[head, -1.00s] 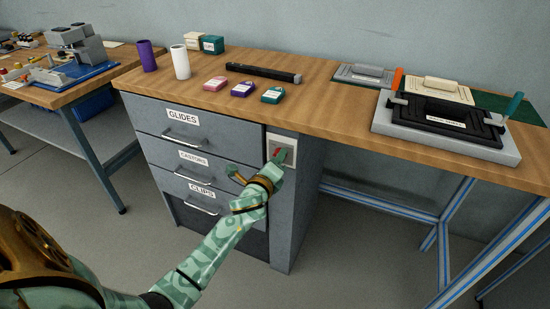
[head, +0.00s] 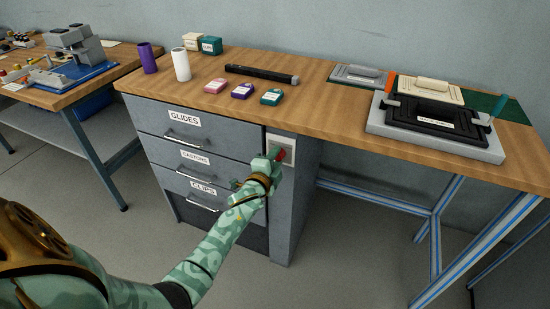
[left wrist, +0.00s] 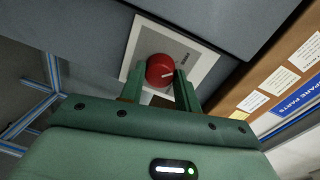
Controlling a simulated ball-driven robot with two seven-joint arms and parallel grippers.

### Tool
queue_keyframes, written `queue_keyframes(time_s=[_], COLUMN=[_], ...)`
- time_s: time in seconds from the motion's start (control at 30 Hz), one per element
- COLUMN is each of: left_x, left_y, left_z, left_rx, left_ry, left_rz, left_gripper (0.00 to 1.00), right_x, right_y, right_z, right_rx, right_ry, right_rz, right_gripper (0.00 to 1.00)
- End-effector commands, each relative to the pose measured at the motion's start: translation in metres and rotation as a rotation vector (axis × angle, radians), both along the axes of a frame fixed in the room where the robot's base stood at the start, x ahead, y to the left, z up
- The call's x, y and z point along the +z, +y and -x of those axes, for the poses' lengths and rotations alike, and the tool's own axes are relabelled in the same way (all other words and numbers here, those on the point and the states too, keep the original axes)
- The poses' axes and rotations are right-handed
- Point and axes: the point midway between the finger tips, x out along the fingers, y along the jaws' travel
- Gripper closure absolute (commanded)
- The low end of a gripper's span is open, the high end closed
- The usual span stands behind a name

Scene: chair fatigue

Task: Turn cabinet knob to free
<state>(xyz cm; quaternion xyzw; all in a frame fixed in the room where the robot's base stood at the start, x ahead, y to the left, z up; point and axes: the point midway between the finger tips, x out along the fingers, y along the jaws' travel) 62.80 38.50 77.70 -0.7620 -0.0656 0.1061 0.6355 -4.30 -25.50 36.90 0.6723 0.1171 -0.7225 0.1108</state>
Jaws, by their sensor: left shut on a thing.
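The red cabinet knob (left wrist: 160,70) sits on a pale square plate (left wrist: 197,58) and has a light pointer line on its face. In the head view the plate (head: 290,143) is on the cabinet front, right of the top drawer, and the knob (head: 281,155) shows partly behind my gripper. My left gripper (left wrist: 158,88) is shut on the knob, with a finger on each side of it. It also shows in the head view (head: 274,158). The print on the plate is too small to read. My right gripper is in neither view.
The grey cabinet has drawers labelled GLIDES (head: 185,119), CASTORS (head: 195,157) and CLIPS (head: 203,188), all shut. The wooden bench top (head: 330,110) overhangs just above the knob. Small boxes, a black bar (head: 262,74) and a clamp-like fixture (head: 435,125) stand on it.

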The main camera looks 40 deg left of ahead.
Motion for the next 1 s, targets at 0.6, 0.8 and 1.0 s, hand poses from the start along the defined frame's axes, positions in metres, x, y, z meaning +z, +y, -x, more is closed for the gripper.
queue_keyframes(time_s=[0.6, 0.8, 1.0], left_x=[-0.0023, -0.0016, -0.0005], left_y=[0.0001, 0.0001, -0.0004], left_z=[0.0008, 0.0006, 0.0019], left_rx=[0.001, 0.000, 0.001], left_ry=[-0.005, -0.006, -0.008], left_rz=[0.041, 0.040, 0.039], left_gripper=[0.90, 0.46, 0.46], right_x=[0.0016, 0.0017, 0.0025], right_y=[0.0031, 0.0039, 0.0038], right_z=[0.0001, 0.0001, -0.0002], right_rx=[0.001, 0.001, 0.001], right_ry=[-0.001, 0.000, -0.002], right_rz=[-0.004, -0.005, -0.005], right_gripper=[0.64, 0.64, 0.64])
